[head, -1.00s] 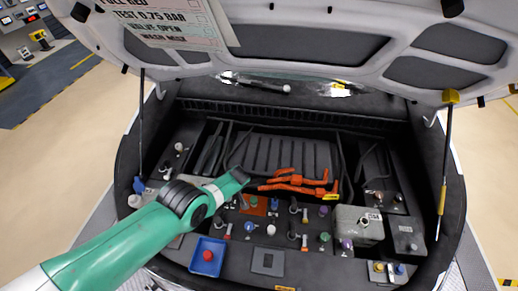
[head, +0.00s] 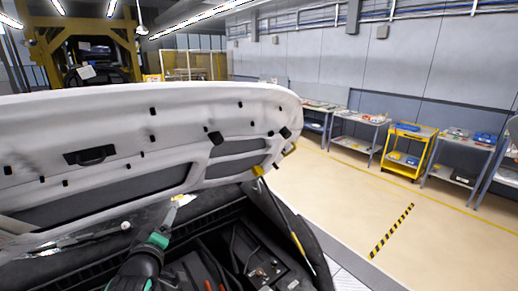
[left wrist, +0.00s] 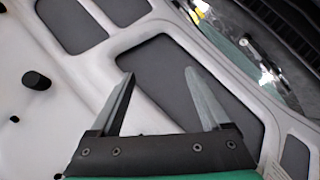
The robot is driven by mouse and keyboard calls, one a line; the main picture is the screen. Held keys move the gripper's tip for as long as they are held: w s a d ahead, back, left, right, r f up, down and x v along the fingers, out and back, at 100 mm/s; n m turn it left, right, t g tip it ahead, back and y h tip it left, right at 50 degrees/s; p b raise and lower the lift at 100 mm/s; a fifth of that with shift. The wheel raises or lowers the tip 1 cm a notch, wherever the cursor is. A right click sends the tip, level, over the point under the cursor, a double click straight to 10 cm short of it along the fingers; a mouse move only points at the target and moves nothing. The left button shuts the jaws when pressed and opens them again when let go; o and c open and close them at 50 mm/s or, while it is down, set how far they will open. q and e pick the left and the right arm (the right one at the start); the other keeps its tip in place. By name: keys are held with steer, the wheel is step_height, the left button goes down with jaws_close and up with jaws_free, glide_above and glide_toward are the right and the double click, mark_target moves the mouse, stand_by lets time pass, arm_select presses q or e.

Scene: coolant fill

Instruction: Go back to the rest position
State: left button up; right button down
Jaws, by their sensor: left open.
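My left gripper (left wrist: 158,88) shows large in the left wrist view, its two grey fingers apart with nothing between them. Behind them is the white and dark grey underside of the raised hood (left wrist: 75,110). In the head view my left gripper (head: 172,216) is small and points up and away, over the back of the engine bay (head: 250,250) and below the hood (head: 150,130); its fingers are hard to make out there. My right gripper is not in view.
A hood strut (head: 285,215) stands at the right of the bay. Orange parts show at the bottom edge. Beyond are a yellow cart (head: 408,150) and grey tables (head: 358,130) along the wall. The floor right of the car is clear.

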arm_select(q)
steer(key=s+d+r+m+t+h, duration=0.1)
steer(key=s+d+r+t, duration=0.1)
steer(key=r, duration=0.6)
steer(key=s+d+r+m+t, duration=0.1)
steer(key=s+d+r+t, duration=0.1)
steer(key=r, duration=0.5)
steer(key=s+d+r+m+t+h, duration=0.1)
steer(key=s+r+m+t, duration=0.2)
steer(key=s+r, duration=0.4)
steer(key=s+d+r+m+t+h+p, duration=0.1)
steer(key=s+d+r+m+t+h, duration=0.1)
steer(key=s+r, duration=0.5)
steer(key=s+d+r+m+t+h, duration=0.1)
steer(key=s+r+m+t, duration=0.2)
steer(key=s+r+m, duration=0.3)
steer(key=shift+s+d+r+t+h, duration=0.35)
steer(key=shift+s+r, duration=0.25)
steer(key=shift+s, duration=1.2)
